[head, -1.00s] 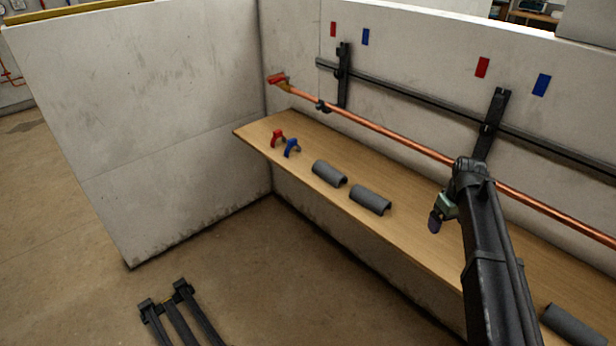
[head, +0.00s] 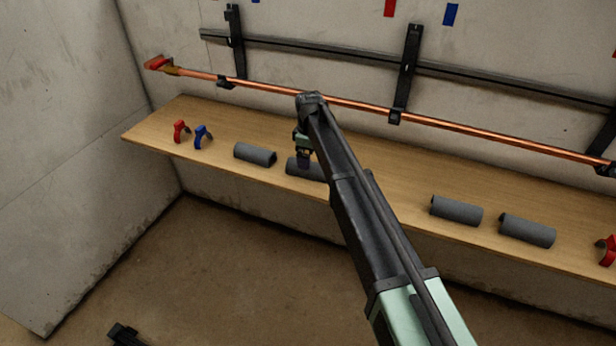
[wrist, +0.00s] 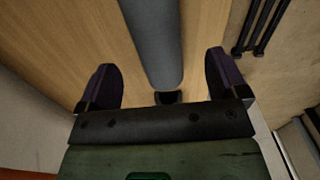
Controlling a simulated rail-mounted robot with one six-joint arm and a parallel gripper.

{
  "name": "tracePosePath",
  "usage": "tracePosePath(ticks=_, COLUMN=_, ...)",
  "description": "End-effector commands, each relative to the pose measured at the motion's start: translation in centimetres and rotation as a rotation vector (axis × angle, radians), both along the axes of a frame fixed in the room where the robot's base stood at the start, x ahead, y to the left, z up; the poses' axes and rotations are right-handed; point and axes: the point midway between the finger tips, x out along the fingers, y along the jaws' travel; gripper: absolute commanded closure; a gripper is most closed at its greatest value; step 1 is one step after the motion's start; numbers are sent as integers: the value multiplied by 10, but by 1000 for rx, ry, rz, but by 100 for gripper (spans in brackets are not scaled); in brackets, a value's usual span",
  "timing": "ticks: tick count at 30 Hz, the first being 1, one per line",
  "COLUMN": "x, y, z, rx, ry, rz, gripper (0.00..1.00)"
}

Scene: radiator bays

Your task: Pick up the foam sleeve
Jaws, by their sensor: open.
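Several grey foam sleeves lie on the wooden shelf. In the head view, my gripper (head: 304,158) is at the second sleeve from the left (head: 298,167), and my arm hides that sleeve's right part. Another sleeve (head: 255,154) lies just left of it. In the wrist view, my gripper (wrist: 164,85) is open, with one dark finger on each side of a grey sleeve (wrist: 156,45). The sleeve's near end lies between the fingers, with visible gaps on both sides. I cannot tell the height of the fingers over the shelf.
Two more sleeves (head: 456,210) lie to the right on the shelf (head: 400,200). A red clip (head: 179,131) and a blue clip (head: 202,136) stand at the left. A copper pipe (head: 450,120) runs along the wall above the shelf, behind my gripper.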

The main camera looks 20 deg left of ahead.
Motion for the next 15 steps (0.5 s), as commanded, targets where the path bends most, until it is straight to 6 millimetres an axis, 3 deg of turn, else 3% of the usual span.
tracePosePath(ticks=1, x=0, y=0, z=-12, rx=0, ry=0, rz=0, gripper=8)
tracePosePath(ticks=7, x=1, y=0, z=-17, rx=0, ry=0, rz=-1, gripper=8)
tracePosePath(ticks=12, x=4, y=2, z=-52, rx=0, ry=0, rz=-1, gripper=8)
tracePosePath(ticks=15, x=4, y=1, z=-64, rx=0, ry=0, rz=-1, gripper=8)
